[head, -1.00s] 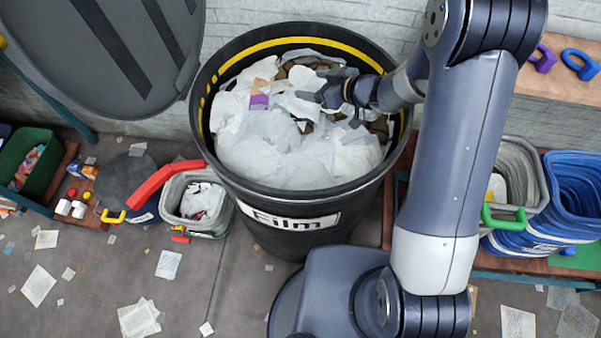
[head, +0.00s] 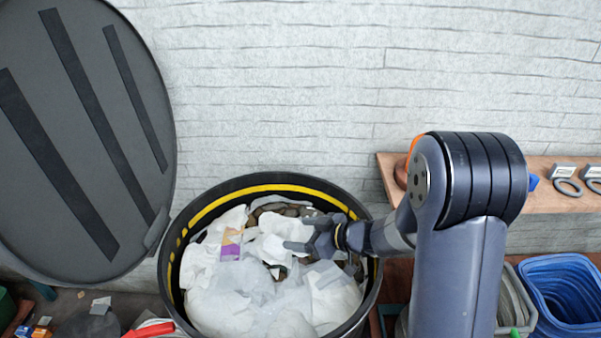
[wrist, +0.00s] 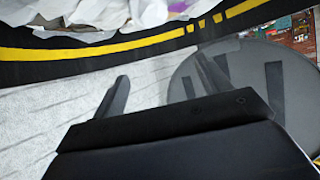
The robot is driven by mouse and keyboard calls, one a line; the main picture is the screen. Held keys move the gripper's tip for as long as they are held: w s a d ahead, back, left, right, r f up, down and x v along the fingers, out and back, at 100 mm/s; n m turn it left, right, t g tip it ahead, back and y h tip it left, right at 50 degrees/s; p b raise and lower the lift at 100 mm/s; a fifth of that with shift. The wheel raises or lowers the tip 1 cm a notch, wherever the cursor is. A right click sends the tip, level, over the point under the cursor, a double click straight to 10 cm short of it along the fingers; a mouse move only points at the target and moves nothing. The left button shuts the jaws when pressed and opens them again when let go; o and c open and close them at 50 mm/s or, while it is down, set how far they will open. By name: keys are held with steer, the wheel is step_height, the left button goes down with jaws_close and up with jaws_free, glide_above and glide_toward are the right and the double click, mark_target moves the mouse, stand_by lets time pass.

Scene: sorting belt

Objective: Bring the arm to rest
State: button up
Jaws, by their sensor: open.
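My gripper (head: 298,247) is over the black round bin (head: 172,262) with a yellow band inside its rim, above a heap of white film and bags (head: 235,290). The arm comes in from the right side of the bin. In the wrist view my gripper (wrist: 160,85) has its two dark fingers wide apart with nothing between them. The bin's yellow-striped rim (wrist: 100,52) runs across the top of that view. In the head view I cannot tell whether the fingers touch the film.
A large dark round lid (head: 130,110) stands at the left by the pale wall (head: 290,80). A wooden shelf (head: 540,205) with ring-shaped items is at the right. A blue basket (head: 562,285) stands below it. A red handle (head: 150,330) shows at the lower left.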

steer(key=x, duration=0.8)
steer(key=shift+w+a+f+p, duration=0.1)
steer(key=shift+a+f+p, duration=0.05)
steer(key=shift+a+p, duration=0.15)
step_height(320, 180, up, 3)
steer(key=p, duration=0.2)
steer(key=shift+w+f+p, duration=0.1)
steer(key=shift+p, duration=0.3)
steer(key=shift+a+r+p, duration=0.1)
steer(key=shift+r+p, duration=0.9)
steer(key=shift+f, duration=0.1)
